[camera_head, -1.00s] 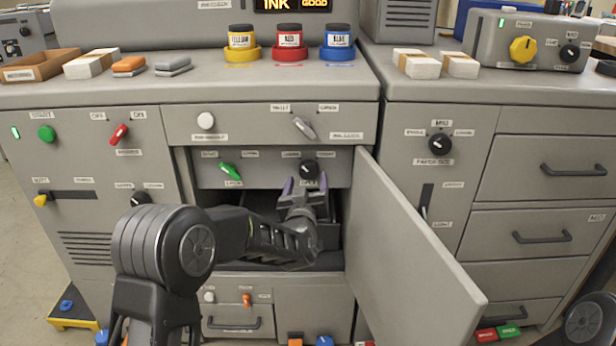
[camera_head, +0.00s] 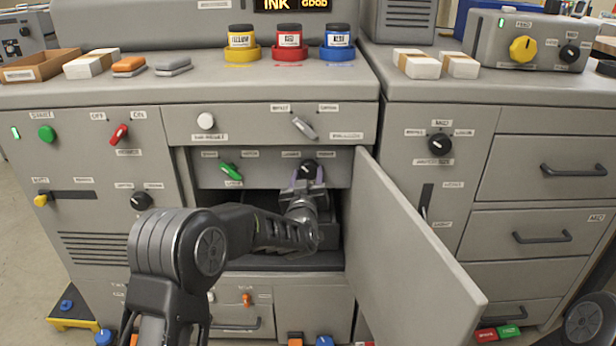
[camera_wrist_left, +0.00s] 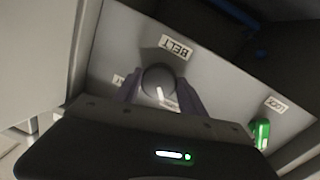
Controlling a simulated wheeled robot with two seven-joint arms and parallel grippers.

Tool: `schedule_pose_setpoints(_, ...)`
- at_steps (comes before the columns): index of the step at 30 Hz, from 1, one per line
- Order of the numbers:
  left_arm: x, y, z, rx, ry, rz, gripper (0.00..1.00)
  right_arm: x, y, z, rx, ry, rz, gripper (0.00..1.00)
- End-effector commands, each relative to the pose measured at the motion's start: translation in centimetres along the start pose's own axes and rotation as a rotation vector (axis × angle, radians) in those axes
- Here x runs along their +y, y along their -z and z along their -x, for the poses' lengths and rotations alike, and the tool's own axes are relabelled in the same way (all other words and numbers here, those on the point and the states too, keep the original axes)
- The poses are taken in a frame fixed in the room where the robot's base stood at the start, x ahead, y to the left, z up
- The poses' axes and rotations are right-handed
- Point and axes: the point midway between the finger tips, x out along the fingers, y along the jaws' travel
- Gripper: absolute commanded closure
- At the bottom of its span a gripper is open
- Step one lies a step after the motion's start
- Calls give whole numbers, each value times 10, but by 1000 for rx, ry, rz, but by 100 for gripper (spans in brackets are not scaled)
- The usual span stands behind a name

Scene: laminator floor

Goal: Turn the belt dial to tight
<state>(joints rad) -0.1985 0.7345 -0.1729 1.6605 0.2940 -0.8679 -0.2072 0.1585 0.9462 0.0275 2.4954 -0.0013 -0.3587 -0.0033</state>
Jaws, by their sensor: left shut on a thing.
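The belt dial (camera_head: 308,167) is a round black knob on the panel inside the open bay of the grey machine. The left wrist view shows the knob (camera_wrist_left: 158,80) close up, beside a "BELT" label (camera_wrist_left: 176,47). My left gripper (camera_head: 309,185) reaches into the bay from below. Its two purple fingers (camera_wrist_left: 161,96) are shut on the dial, one on each side. A white mark on the knob points toward the gripper body in the wrist view. A small label beside one finger is partly hidden. My right gripper is not in view.
A grey door (camera_head: 405,255) stands open on the bay's right side. A green lever (camera_head: 230,171) sits left of the dial on the same panel. A silver switch (camera_head: 304,127) is above. The dark bay interior lies below the panel.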

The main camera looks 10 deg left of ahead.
Motion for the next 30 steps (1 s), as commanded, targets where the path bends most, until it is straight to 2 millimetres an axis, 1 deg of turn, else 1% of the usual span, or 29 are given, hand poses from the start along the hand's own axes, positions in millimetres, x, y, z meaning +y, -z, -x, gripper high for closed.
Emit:
schedule_pose_setpoints(1, 0, 0, 0, 0, 0, 0, 70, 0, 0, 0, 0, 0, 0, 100)
schedule_pose_setpoints(9, 0, 0, 0, 0, 0, 0, 92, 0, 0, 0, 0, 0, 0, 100)
schedule_pose_setpoints(10, 0, 0, 0, 0, 0, 0, 93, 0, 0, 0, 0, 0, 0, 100)
schedule_pose_setpoints(20, 0, 0, 0, -3, 0, -37, 93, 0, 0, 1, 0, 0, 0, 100)
schedule_pose_setpoints(26, 0, 2, 0, -10, 2, -124, 93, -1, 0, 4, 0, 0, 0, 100)
schedule_pose_setpoints(30, 0, 2, 0, -19, 4, -220, 93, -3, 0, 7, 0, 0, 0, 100)
